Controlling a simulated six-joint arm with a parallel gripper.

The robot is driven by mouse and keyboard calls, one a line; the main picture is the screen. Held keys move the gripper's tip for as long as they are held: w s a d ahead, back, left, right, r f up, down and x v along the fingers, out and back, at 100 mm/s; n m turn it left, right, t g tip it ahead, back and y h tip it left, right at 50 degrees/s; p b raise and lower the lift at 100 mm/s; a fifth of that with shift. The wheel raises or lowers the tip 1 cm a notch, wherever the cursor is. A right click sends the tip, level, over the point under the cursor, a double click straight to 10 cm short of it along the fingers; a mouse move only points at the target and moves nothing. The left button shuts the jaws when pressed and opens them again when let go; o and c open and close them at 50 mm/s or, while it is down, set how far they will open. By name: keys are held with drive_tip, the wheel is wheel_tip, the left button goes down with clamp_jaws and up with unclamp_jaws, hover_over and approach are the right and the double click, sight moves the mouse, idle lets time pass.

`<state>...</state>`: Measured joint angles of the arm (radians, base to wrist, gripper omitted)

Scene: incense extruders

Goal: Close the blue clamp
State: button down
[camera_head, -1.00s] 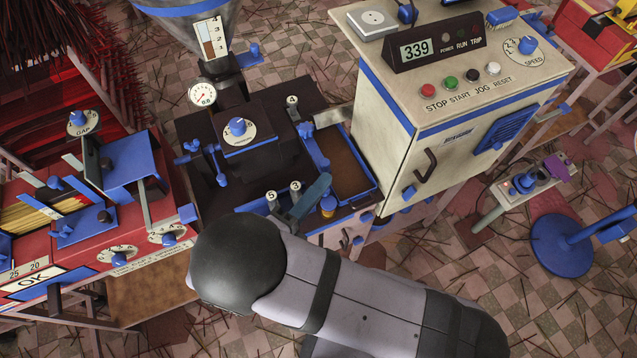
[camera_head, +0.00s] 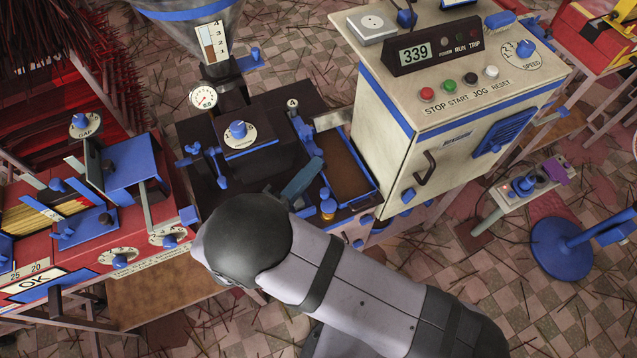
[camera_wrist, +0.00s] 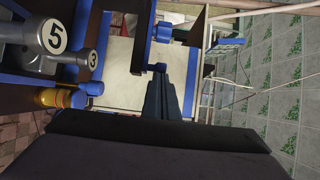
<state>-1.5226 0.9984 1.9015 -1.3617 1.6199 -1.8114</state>
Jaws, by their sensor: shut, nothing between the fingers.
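My gripper (camera_head: 304,172) reaches over the dark extruder block (camera_head: 260,165) in the head view, shut and empty. In the wrist view its shut dark fingers (camera_wrist: 161,82) point toward a blue knob (camera_wrist: 158,68) on a pale panel, seemingly just beyond the tips. I cannot tell for sure which blue part is the clamp. A blue lever (camera_head: 305,135) on a grey bar stands beside the brown tray, beyond my fingertips. Other blue handles (camera_head: 216,165) stand on the block's left side. My wrist hides the block's front edge.
A yellow-and-blue knob (camera_head: 327,205) is close to my fingers. The cream control cabinet (camera_head: 440,130) rises at the right. A blue-rimmed tray (camera_head: 348,170) lies between.

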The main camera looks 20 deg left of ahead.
drive_tip(key=shift+r, duration=0.1)
idle(0.3)
drive_tip(key=s+b, duration=0.1)
drive_tip(key=s, duration=1.2)
drive_tip(key=shift+a, duration=0.3)
